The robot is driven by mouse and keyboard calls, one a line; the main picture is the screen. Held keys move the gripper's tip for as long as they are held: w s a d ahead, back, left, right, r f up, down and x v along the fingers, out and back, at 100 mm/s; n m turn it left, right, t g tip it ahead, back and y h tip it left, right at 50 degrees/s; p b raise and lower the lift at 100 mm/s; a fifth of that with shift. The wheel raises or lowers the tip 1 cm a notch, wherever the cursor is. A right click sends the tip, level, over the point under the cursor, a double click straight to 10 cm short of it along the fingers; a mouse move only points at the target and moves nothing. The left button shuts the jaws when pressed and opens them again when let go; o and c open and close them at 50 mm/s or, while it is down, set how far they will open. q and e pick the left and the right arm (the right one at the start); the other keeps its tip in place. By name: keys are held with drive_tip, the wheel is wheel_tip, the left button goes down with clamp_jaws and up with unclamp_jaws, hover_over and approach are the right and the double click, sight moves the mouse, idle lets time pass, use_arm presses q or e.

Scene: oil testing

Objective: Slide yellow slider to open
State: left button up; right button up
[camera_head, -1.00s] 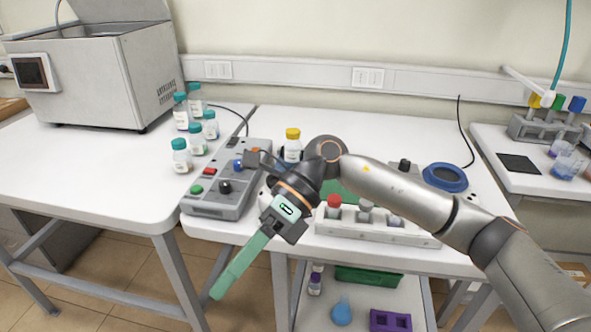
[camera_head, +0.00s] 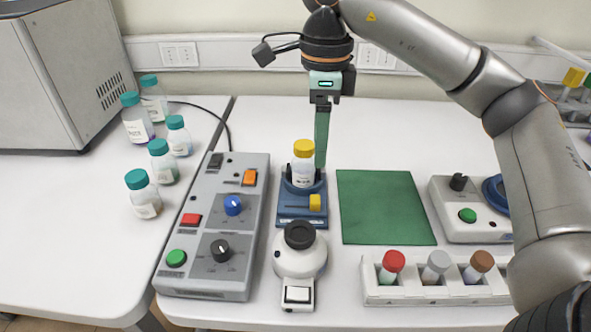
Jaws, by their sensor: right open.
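The yellow slider (camera_head: 315,202) is a small block at the right end of a horizontal slot on the front of a small blue device (camera_head: 290,212). A bottle with a yellow cap (camera_head: 304,147) stands upright in this device, behind the slider. My right gripper (camera_head: 320,165) points down with green fingers just right of the bottle, above and behind the slider. From this angle the fingers overlap, and I cannot tell whether they touch the bottle. My right gripper is open and not on the slider. My left gripper is not in view.
A grey control panel (camera_head: 222,200) lies left of the blue device. A white round instrument (camera_head: 300,262) stands in front. A green mat (camera_head: 384,207) is at right, with a white rack (camera_head: 437,287) of capped bottles before it. Several teal-capped bottles (camera_head: 145,197) stand at left.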

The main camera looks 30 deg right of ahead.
drive_tip(key=b, duration=0.2)
hover_over(315, 199)
wheel_tip(315, 199, down, 4)
drive_tip(key=shift+s+f, duration=0.15)
drive_tip(key=shift+f, duration=0.05)
wheel_tip(315, 199, down, 7)
drive_tip(key=shift+f, duration=0.5)
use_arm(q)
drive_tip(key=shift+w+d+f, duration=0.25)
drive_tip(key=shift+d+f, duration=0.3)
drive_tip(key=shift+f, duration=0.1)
use_arm(e)
clamp_jaws()
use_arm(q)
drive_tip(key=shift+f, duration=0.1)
